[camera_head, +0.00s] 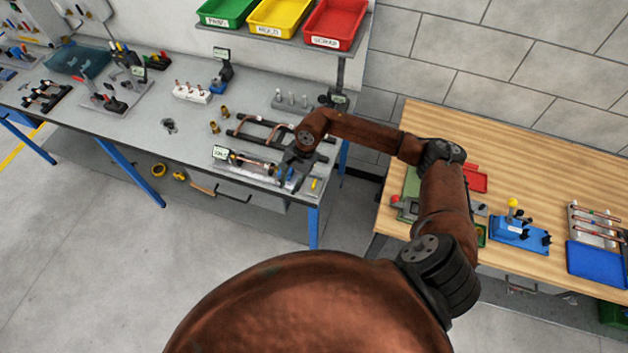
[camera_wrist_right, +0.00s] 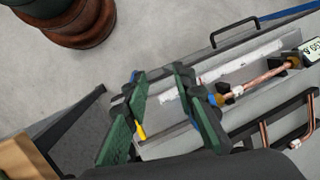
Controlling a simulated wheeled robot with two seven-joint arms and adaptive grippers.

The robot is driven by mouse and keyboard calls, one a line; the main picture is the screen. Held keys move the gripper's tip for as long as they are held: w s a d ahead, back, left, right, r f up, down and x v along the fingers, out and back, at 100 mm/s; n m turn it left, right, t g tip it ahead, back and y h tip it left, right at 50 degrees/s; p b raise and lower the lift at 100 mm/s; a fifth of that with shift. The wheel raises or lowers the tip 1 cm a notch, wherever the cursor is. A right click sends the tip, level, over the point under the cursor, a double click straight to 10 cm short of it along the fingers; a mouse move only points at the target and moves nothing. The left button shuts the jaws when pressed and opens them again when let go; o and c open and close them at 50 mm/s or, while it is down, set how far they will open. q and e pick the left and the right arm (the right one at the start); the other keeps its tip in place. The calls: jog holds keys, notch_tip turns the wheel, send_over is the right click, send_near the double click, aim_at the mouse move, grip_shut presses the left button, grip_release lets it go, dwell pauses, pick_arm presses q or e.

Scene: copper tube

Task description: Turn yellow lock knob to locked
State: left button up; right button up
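A small yellow knob (camera_head: 314,185) sits at the right end of a grey fixture (camera_head: 262,177) near the front edge of the grey bench. In the right wrist view the yellow knob (camera_wrist_right: 140,132) shows as a slim piece beside the left-hand finger, partly hidden. My right gripper (camera_head: 288,178) is over the fixture, just left of the knob. In the wrist view its green-padded fingers (camera_wrist_right: 160,92) are apart with nothing held. I cannot tell whether a finger touches the knob. A copper tube (camera_wrist_right: 263,80) lies along the fixture. My left gripper is not in view.
A small display (camera_head: 220,153) stands at the fixture's left end. A black rack with copper tubes (camera_head: 262,130) is just behind. A wooden table (camera_head: 555,155) at right carries a blue fixture with a yellow ball (camera_head: 512,203) and a blue tray (camera_head: 596,262).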

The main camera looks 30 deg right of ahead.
aim_at(314, 183)
jog(key=d+h, duration=0.1)
jog(key=d, duration=0.2)
jog(key=d+h, duration=0.1)
jog(key=d, duration=0.2)
jog(key=d+n+h, duration=0.1)
jog(key=d, duration=0.2)
jog(key=shift+w+d+r+g+h, duration=0.25)
jog(key=shift+w+d+g+h, duration=0.05)
jog(key=shift+d, duration=0.1)
jog(key=shift+d+f, duration=0.1)
jog(key=shift+f, duration=0.2)
notch_tip(314, 183, down, 7)
jog(key=shift+p, duration=1.05)
grip_shut()
